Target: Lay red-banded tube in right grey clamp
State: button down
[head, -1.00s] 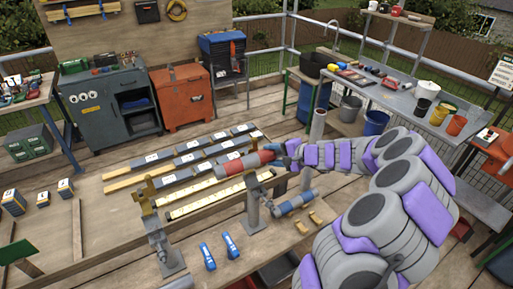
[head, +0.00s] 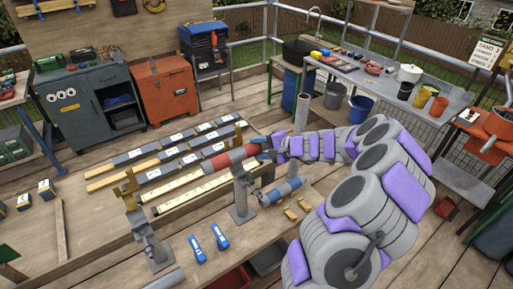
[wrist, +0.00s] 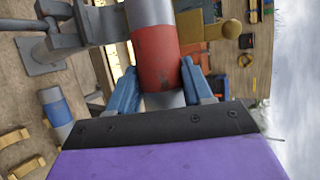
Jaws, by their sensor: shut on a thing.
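The red-banded tube (head: 232,158) is grey with red bands. My gripper (head: 268,146) is shut on its right end and holds it up off the table. In the wrist view, my blue fingers (wrist: 158,88) sit on either side of the tube by a red band (wrist: 155,57). The right grey clamp (head: 242,190) stands on a post; the tube crosses near its top in the head view. I cannot tell whether they touch. In the wrist view, the clamp (wrist: 62,35) shows left of the tube. A brass-coloured clamp (head: 129,190) stands farther left.
A blue-banded tube (head: 283,190) lies right of the clamp post. Two blue-handled tools (head: 208,243) and small tan blocks (head: 297,208) lie at the front of the table (head: 95,245). Long labelled strips (head: 165,160) lie behind the clamps.

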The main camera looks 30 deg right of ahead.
jog(key=shift+d+f+b, duration=0.35)
jog(key=shift+d+f, duration=0.5)
jog(key=shift+d, duration=0.25)
jog(key=shift+a+f+b, duration=0.25)
jog(key=shift+a, duration=0.45)
jog(key=shift+a+f+b, duration=0.2)
jog(key=shift+a+b, duration=0.05)
jog(key=shift+a, duration=0.4)
jog(key=shift+s+d+f, duration=0.15)
jog(key=shift+f, duration=0.2)
jog(key=shift+d+f+b, duration=0.15)
jog(key=shift+f+b, duration=0.3)
jog(key=shift+f, duration=0.1)
jog(key=shift+d+f+b, duration=0.15)
jog(key=shift+f+b, duration=0.3)
jog(key=shift+f, duration=0.05)
